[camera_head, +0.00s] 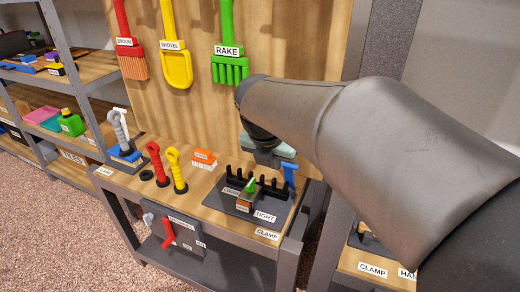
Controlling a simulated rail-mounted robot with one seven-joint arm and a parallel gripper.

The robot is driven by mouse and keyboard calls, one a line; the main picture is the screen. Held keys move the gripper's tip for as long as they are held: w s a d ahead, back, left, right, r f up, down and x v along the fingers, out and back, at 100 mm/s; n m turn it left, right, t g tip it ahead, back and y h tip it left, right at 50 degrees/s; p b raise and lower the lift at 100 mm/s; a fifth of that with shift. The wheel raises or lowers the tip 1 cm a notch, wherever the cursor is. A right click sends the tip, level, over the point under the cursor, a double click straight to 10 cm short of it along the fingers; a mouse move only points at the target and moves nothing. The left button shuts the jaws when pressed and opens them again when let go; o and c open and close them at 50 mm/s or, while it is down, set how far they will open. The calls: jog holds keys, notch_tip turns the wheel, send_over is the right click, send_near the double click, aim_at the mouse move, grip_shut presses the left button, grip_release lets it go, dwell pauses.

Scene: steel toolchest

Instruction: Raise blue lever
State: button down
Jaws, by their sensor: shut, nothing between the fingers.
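A blue upright piece with a wider top (289,172) stands at the right end of the dark clamp board on the bench; it is the likeliest blue lever, but I cannot be sure. My gripper (268,154) is small in the head view at the end of my arm, above the back of the clamp board and just left of the blue piece. It looks shut and empty. My arm hides part of it, and I cannot tell whether it touches the blue piece.
The clamp board (228,200) carries black posts and a green-topped block. Red (157,163) and yellow (176,170) handles stand to its left. A grey lever on a blue base (127,155) is farther left. A red lever (168,233) is on the lower panel.

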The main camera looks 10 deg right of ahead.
jog(key=w+d+f+b, duration=0.1)
jog(key=w+d+f, duration=0.3)
jog(key=w+f, duration=0.2)
jog(key=shift+d+f+b, duration=0.3)
jog(key=shift+f+b, duration=0.1)
jog(key=shift+f, duration=0.45)
jog(key=shift+w, duration=0.1)
